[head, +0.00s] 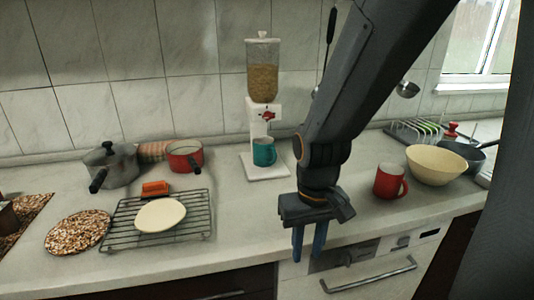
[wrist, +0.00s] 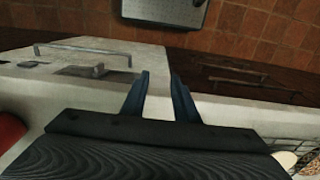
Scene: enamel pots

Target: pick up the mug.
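Two mugs are in the head view. A red mug (head: 388,182) stands upright on the counter, right of my gripper, its handle to the right. A teal mug (head: 264,153) stands on the white base of a dispenser, behind and left of my gripper. My gripper (head: 309,246) hangs pointing down near the counter's front edge, apart from both mugs. In the wrist view my gripper (wrist: 160,84) has its two blue fingers spread with nothing between them. A red shape (wrist: 9,130), cut off at the left edge there, looks like the red mug.
A cream bowl (head: 436,164) stands right of the red mug. The cereal dispenser (head: 263,70) stands at the back. A wire rack (head: 190,222) with a pale disc (head: 161,215), a grey pot (head: 110,164) and a red saucepan (head: 185,157) are to the left. Cabinet handles project below the counter.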

